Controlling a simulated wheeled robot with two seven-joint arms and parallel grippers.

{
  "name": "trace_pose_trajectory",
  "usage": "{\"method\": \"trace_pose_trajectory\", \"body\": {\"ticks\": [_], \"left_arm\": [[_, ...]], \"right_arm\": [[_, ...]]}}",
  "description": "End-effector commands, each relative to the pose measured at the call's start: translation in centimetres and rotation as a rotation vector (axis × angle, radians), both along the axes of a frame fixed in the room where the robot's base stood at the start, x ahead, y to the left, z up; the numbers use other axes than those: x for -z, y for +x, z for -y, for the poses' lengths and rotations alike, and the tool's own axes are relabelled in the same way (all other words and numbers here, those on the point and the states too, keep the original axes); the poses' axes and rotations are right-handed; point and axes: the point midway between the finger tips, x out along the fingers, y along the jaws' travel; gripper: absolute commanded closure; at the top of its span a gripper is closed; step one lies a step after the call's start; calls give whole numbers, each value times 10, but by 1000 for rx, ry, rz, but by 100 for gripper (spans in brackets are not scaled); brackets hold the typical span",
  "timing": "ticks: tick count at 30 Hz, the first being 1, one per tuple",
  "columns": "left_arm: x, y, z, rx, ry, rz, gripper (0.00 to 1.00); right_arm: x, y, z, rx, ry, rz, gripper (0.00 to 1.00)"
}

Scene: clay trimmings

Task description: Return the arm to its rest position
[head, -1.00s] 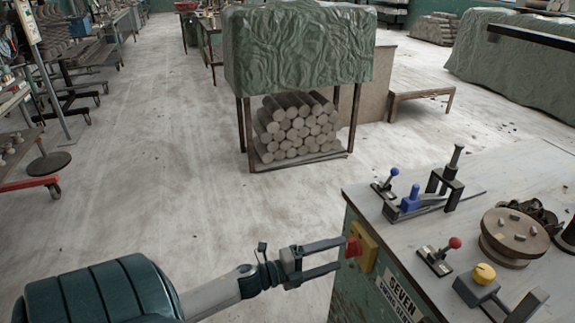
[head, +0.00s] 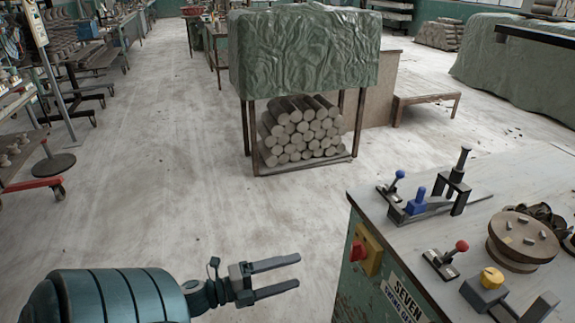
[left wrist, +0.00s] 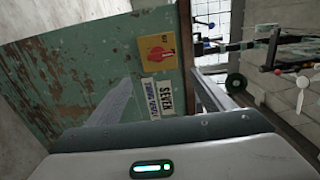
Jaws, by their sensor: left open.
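My left gripper (head: 298,272) is open and empty, with its two fingers pointing right in the head view. It is in the air left of the green workbench (head: 372,285), clear of it. The red switch (head: 358,250) on its yellow plate is on the bench's side, to the right of the fingertips with a gap between. In the left wrist view, the switch (left wrist: 157,47) shows beyond the open fingers, above a label reading SEVEN. My right gripper is not in view.
On the bench top are a red-knobbed lever (head: 447,255), a blue-knobbed lever (head: 393,185), a yellow-knobbed block (head: 490,280) and a round wooden disc (head: 522,240). A rack of clay cylinders (head: 300,130) stands behind under a green cover. The floor (head: 160,200) to the left is clear.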

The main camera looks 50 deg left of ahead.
Motion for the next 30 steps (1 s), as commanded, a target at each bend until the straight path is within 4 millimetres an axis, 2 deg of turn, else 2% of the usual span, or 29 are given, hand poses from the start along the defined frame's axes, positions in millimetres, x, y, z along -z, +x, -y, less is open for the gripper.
{"method": "trace_pose_trajectory", "body": {"ticks": [17, 21, 23, 26, 29, 30], "left_arm": [[0, 0, 0, 0, 0, 0, 25], [6, 1, -2, -21, -26, -19, 25], [14, 2, -5, -49, -59, -43, 25], [39, 4, -10, -129, -153, -113, 25], [79, 3, -13, -242, -290, -221, 25], [99, 1, -12, -292, -354, -273, 25]], "right_arm": [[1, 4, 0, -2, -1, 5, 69], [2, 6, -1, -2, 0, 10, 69], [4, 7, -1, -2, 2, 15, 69], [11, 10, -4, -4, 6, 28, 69], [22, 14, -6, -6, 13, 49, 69], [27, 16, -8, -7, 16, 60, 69]]}}
